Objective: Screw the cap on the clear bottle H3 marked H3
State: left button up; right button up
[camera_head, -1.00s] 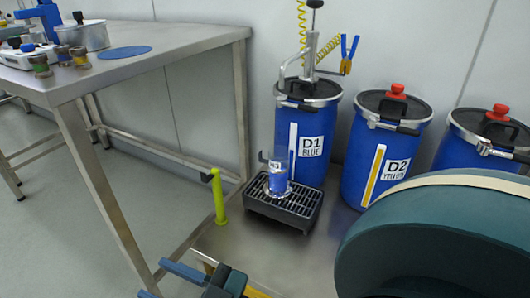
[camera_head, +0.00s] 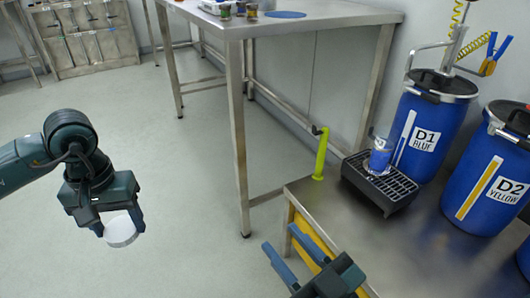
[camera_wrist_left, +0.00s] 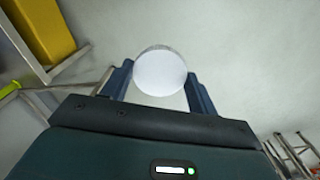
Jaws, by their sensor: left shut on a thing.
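The clear bottle H3 (camera_head: 380,158) stands upright with blue contents on a black slatted drip tray (camera_head: 358,190), beside the D1 drum. My left gripper (camera_head: 118,229) is shut on a white round cap (camera_head: 121,233), held over open floor at the left, far from the bottle. The cap also shows between the fingers in the left wrist view (camera_wrist_left: 161,73). My right gripper (camera_head: 287,256) is at the bottom middle, its blue fingers apart with nothing seen between them, near the steel bench's front left corner.
Blue drums D1 (camera_head: 432,125) and D2 (camera_head: 486,180) stand behind and right of the tray. A yellow-green post (camera_head: 320,155) rises at the bench (camera_head: 320,205) edge. A steel table (camera_head: 330,24) stands behind. The floor at left is clear.

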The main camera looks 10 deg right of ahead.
aim_at(105, 236)
jog(key=shift+o, duration=0.4)
